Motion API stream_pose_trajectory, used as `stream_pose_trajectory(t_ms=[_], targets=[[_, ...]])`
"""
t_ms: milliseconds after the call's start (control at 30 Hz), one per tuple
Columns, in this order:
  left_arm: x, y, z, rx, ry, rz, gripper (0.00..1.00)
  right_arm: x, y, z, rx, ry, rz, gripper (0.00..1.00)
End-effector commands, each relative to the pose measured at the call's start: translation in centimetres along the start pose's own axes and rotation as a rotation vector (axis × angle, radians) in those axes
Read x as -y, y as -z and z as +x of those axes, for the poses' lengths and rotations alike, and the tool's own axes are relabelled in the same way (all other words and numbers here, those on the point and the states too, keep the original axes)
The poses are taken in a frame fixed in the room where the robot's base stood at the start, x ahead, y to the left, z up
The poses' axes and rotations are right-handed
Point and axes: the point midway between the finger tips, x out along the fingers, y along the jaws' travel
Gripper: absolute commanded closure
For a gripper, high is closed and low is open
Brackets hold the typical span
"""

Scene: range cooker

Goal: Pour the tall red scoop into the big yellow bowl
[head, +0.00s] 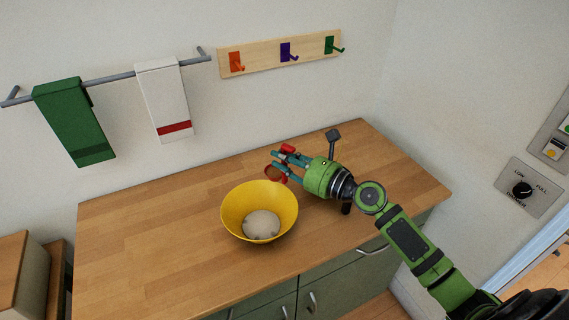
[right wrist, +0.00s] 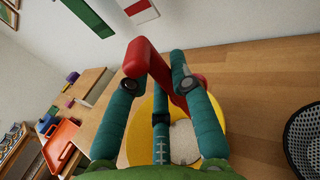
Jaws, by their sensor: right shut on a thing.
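The big yellow bowl (head: 233,200) stands upright on the wooden counter and holds a pale heap of contents. It also shows in the right wrist view (right wrist: 139,140), below and behind my fingers. My right gripper (head: 284,162) is shut on the tall red scoop (head: 276,174), holding it above the counter by the bowl's back right rim. In the right wrist view the scoop (right wrist: 143,58) shows between my teal fingers, partly hidden by them. The scoop looks tilted; I cannot tell what is in it. My left gripper is not in view.
The wooden counter (head: 140,225) is clear left of the bowl. A black mesh container (right wrist: 303,135) stands at the right edge of the right wrist view. A towel rail (head: 110,79) and a hook board (head: 283,54) are on the wall behind.

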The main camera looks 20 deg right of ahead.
Motion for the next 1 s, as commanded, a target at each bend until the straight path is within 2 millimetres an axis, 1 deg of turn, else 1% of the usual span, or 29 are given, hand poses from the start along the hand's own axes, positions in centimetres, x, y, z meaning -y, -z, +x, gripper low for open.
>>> stream_pose_trajectory(t_ms=[167,933,1000], targets=[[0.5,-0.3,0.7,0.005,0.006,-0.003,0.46,-1.1,0.8,0.0,0.000,0.000,-0.063,1.00],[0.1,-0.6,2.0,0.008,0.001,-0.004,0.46,-5.9,3.2,0.0,0.001,0.006,-0.346,1.00],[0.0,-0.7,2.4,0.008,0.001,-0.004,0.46,-6.2,3.4,0.0,0.002,0.007,-0.398,1.00]])
